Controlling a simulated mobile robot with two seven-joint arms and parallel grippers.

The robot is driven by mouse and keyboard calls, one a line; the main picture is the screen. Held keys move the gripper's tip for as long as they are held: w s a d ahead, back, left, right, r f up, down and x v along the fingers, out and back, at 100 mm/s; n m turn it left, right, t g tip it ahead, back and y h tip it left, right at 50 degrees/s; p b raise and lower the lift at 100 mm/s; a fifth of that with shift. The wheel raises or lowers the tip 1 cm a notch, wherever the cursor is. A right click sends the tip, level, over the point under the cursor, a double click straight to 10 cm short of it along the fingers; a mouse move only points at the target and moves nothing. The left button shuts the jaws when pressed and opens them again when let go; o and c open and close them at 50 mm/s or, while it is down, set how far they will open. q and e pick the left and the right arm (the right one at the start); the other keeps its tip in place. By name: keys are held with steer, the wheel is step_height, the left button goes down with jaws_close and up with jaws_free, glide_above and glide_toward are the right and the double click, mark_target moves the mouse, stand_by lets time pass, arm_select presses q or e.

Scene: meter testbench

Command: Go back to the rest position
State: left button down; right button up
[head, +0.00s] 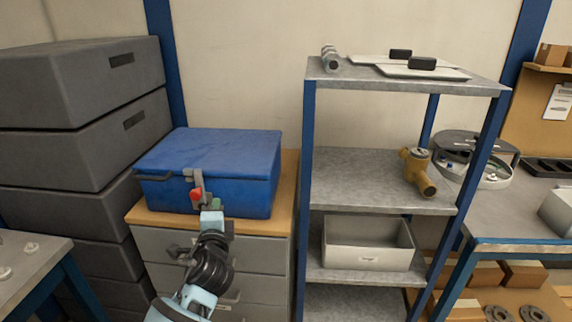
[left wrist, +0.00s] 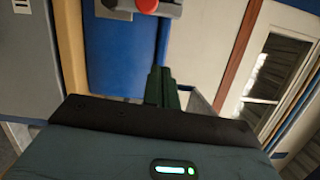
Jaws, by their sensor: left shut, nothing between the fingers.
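My left gripper (head: 216,202) is shut and empty in front of the blue box (head: 225,154). Its dark green fingers (left wrist: 160,86) are together in the left wrist view. Beyond them shows the grey latch with a red part (left wrist: 147,5), which also shows on the box front in the head view (head: 197,193). The fingers look apart from the latch in the wrist view. The box lid is down. My right gripper is in neither view.
The box stands on a wooden-topped drawer cabinet (head: 286,205). Dark grey crates (head: 75,85) are stacked at left. A metal shelf rack (head: 335,177) at right holds a brass meter (head: 416,171) and a pale bin (head: 368,257). A workbench (head: 515,210) stands further right.

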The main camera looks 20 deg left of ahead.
arm_select(q)
steer(key=shift+f, duration=0.15)
steer(key=s+d+f+n+g+h, duration=0.2)
steer(key=s+d+f+h, duration=0.15)
steer(key=s+f, duration=0.5)
steer(key=s+d+f+n+g+h, duration=0.1)
steer(key=s+d+f+h, duration=0.3)
steer(key=f, duration=0.7)
steer(key=s+d+f+n+g+h, duration=0.1)
steer(key=s+d+f+n, duration=0.1)
steer(key=s, duration=0.7)
steer(key=s+d+f+n+g+h+p, duration=0.1)
steer(key=s+d+f+n, duration=0.2)
steer(key=s+f, duration=0.2)
steer(key=s+d+f+n+g+h, duration=0.1)
steer(key=s+d+f+n+g, duration=0.1)
steer(key=s, duration=1)
step_height(320, 180, down, 2)
steer(key=shift+s+d+f+n, duration=0.2)
steer(key=shift+s+d+n, duration=0.1)
steer(key=shift+d+n, duration=0.4)
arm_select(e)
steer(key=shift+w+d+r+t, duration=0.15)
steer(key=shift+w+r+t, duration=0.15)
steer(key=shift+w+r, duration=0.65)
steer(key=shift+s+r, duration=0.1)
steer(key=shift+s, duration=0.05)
